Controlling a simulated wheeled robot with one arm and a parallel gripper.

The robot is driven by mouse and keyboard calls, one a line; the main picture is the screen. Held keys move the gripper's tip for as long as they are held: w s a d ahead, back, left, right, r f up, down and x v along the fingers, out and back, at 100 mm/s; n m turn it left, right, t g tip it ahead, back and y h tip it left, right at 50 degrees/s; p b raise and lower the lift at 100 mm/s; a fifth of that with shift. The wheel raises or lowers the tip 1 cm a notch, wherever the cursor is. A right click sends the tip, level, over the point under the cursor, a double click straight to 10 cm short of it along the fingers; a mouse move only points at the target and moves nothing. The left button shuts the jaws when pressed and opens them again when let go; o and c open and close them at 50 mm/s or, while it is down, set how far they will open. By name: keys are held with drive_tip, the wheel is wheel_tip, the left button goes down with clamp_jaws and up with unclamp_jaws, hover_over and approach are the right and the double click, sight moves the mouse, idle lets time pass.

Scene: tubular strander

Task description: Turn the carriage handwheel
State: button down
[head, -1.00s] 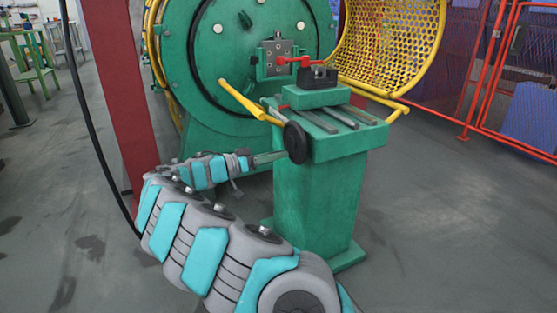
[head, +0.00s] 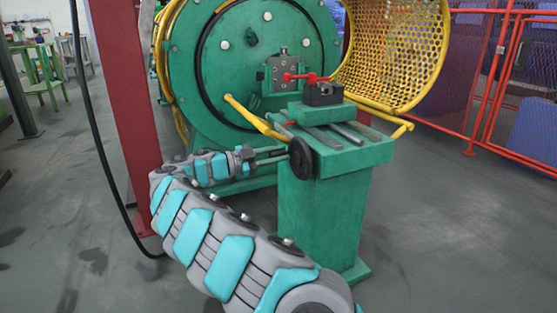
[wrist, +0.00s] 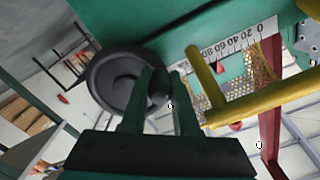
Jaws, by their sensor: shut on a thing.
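The black carriage handwheel (head: 301,158) is mounted on the left side of the green pedestal's top (head: 345,157), seen nearly edge-on in the head view. My gripper (head: 286,154) reaches it from the left, with its fingers level with the wheel's middle. In the wrist view, the wheel's round face (wrist: 108,78) fills the left centre. My gripper's two green fingers (wrist: 160,88) straddle a small dark part at the wheel's right side, seemingly its handle. The gripper is shut on it. The exact contact is partly hidden by the fingers.
A yellow bar (head: 252,117) runs close above my gripper. A white numbered scale (wrist: 232,43) lies beside the wheel in the wrist view. A red post (head: 123,95) stands left of my arm. A yellow mesh guard (head: 395,50) is at the upper right. Floor right of the pedestal is clear.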

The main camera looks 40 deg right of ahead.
sight(290, 143)
wheel_tip(290, 143, up, 2)
drive_tip(key=m, duration=0.4)
drive_tip(key=shift+s+r+m, duration=0.15)
drive_tip(key=shift+m, duration=0.15)
drive_tip(key=shift+s+a+r+m, duration=0.1)
drive_tip(key=shift+s+r+m, duration=0.2)
drive_tip(key=shift+m, duration=0.55)
drive_tip(key=shift+s+r+m, duration=0.15)
drive_tip(key=shift+r+m, duration=0.2)
drive_tip(key=shift+m, duration=0.5)
drive_tip(key=c, duration=0.7)
unclamp_jaws()
drive_tip(key=shift+v, duration=3.9)
